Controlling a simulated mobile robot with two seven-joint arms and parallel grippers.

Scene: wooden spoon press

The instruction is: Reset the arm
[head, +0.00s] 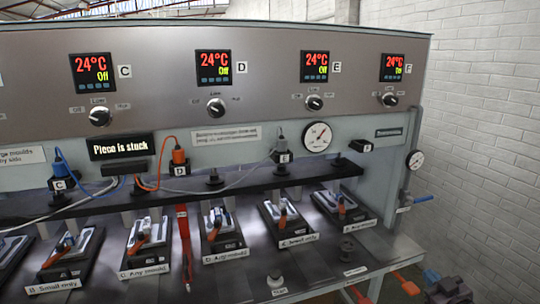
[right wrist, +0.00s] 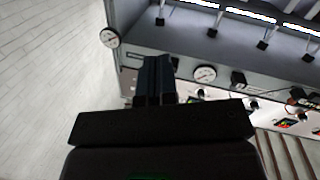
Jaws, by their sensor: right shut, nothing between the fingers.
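My right gripper (head: 447,288) shows dark at the lower right corner of the head view, to the right of the press and clear of its moulds. In the right wrist view its two dark fingers (right wrist: 154,78) are together with nothing between them. The press (head: 270,50) shows beyond the fingers, turned over in that view. My left gripper is in neither view.
The press carries a row of moulds, such as the one at D (head: 223,236). A gauge (head: 415,160) and a blue handle (head: 422,199) stick out at the right side. A white brick wall (head: 490,130) stands behind.

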